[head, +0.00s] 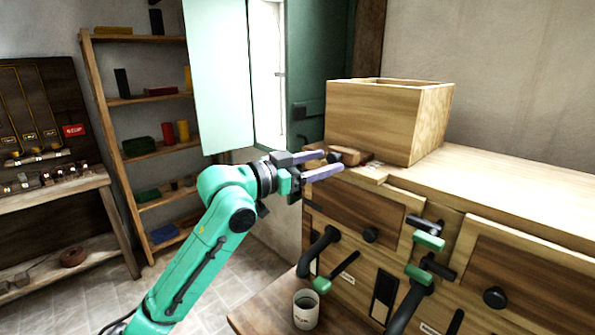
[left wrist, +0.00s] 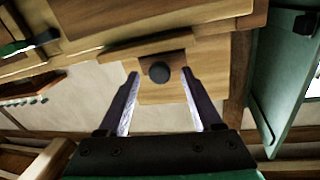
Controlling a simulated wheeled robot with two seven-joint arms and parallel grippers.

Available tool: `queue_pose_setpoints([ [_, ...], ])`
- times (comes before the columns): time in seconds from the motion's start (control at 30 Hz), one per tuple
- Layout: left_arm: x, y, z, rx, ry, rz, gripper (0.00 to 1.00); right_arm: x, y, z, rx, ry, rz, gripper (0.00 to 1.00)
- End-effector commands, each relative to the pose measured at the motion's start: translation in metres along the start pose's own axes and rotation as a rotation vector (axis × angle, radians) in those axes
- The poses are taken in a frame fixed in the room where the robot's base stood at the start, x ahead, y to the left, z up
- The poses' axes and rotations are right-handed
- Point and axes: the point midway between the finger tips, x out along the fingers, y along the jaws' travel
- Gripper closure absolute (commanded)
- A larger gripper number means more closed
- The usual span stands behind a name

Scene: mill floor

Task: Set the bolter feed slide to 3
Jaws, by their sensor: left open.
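The feed slide (head: 354,155) is a wooden board at the foot of the wooden hopper box (head: 372,115) on the cabinet. Its dark round knob (left wrist: 158,72) faces my left gripper. My left gripper (head: 331,161) is open at the slide's end. In the left wrist view its fingertips (left wrist: 161,73) lie to either side of the knob, with gaps between. I cannot tell how deep the knob sits between them. A small pale plate (head: 376,170) lies beside the slide; no numbers on it are readable. My right gripper is not in view.
The wooden cabinet (head: 520,190) has drawers with knobs and dark pipes with green handles below. A pale mug (head: 306,309) stands on a low wooden surface. The cabinet top right of the hopper is clear.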

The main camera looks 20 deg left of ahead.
Motion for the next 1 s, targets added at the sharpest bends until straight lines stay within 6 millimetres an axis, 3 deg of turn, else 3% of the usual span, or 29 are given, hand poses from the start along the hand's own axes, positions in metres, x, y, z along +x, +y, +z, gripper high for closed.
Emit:
queue_pose_setpoints([
  [0.3, -0.085, 0.003, 0.01, 0.006, -0.004, -0.001, 0.34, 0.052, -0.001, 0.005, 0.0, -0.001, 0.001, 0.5],
  [0.5, -0.125, 0.002, 0.005, 0.003, -0.002, 0.0, 0.34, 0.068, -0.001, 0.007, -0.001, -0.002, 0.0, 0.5],
  [0.63, -0.134, 0.002, 0.002, 0.003, -0.004, 0.002, 0.34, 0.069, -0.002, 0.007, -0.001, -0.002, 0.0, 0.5],
  [1.0, -0.134, 0.002, 0.001, 0.002, -0.003, 0.002, 0.34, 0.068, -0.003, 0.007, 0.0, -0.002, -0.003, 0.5],
])
